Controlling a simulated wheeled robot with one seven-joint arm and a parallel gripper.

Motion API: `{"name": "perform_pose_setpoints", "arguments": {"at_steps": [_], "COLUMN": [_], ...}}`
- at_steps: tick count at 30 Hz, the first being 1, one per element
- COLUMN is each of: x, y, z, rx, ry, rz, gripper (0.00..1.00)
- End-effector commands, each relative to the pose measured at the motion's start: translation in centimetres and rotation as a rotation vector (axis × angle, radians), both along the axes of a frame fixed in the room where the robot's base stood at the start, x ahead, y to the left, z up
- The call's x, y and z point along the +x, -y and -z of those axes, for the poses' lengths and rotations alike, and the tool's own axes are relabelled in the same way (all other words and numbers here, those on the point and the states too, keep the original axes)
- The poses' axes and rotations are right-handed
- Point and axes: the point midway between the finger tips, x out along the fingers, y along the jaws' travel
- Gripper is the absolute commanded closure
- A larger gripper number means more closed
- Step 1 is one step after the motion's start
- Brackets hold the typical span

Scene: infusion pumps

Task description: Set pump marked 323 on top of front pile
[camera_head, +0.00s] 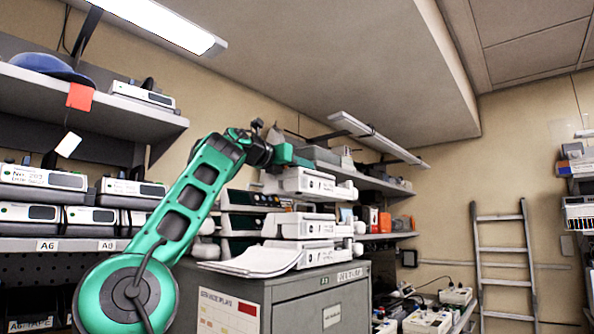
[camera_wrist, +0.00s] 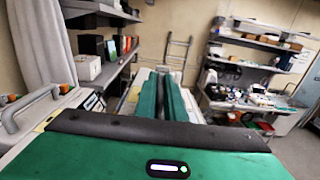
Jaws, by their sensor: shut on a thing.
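My gripper (camera_head: 287,155) points down at the end of my green arm, shut on a white pump (camera_head: 308,181). The pump hangs roughly level above a pile of white pumps (camera_head: 300,226) on the grey cabinet, with a visible gap between them. Any number on the held pump is too small to read. In the wrist view my gripper's green fingers (camera_wrist: 164,85) are close together, and part of a white casing shows beside them. The hold itself is mostly hidden there.
Dark-fronted units (camera_head: 240,222) stand behind the pile. Shelves with more pumps (camera_head: 40,178) are at left. A ladder (camera_head: 503,260) leans on the back wall.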

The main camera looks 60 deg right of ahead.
Motion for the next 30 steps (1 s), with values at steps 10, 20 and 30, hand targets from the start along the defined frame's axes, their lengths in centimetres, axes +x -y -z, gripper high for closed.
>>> {"name": "perform_pose_setpoints", "arguments": {"at_steps": [10, 20, 30], "x": [0.0, 0.0, 0.0], "y": [-0.1, -0.1, 0.0], "z": [0.0, 0.7, 1.4], "rx": [-0.004, -0.005, -0.004], "ry": [0.001, 0.000, 0.001], "rz": [0.000, -0.001, 0.000], "gripper": [1.00, 1.00, 1.00]}}
